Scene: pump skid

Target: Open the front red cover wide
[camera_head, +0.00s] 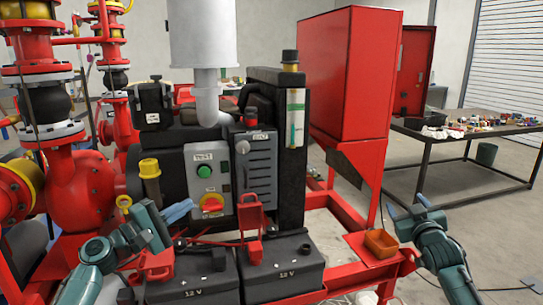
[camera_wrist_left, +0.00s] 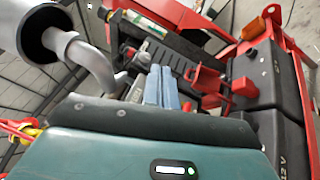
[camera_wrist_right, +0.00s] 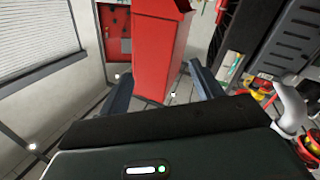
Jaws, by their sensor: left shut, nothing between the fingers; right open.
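Two small red covers sit on the black 12 V batteries. One red cover (camera_head: 250,216) stands up on the right battery (camera_head: 285,270). The other red cover (camera_head: 157,266) is on the left battery (camera_head: 205,280), partly hidden by my left gripper; I cannot tell how far it is open. A red cover also shows in the left wrist view (camera_wrist_left: 207,82), right of the fingers. My left gripper (camera_head: 192,207) is shut and empty, above the left battery and apart from the upright cover. My right gripper (camera_head: 406,206) is open and empty, right of the skid.
A control panel with a green button (camera_head: 204,171) and red-yellow switch (camera_head: 212,203) stands behind the batteries. A tall red cabinet (camera_head: 350,75) and a cluttered table (camera_head: 470,135) are at right. Red pipework (camera_head: 82,185) is at left.

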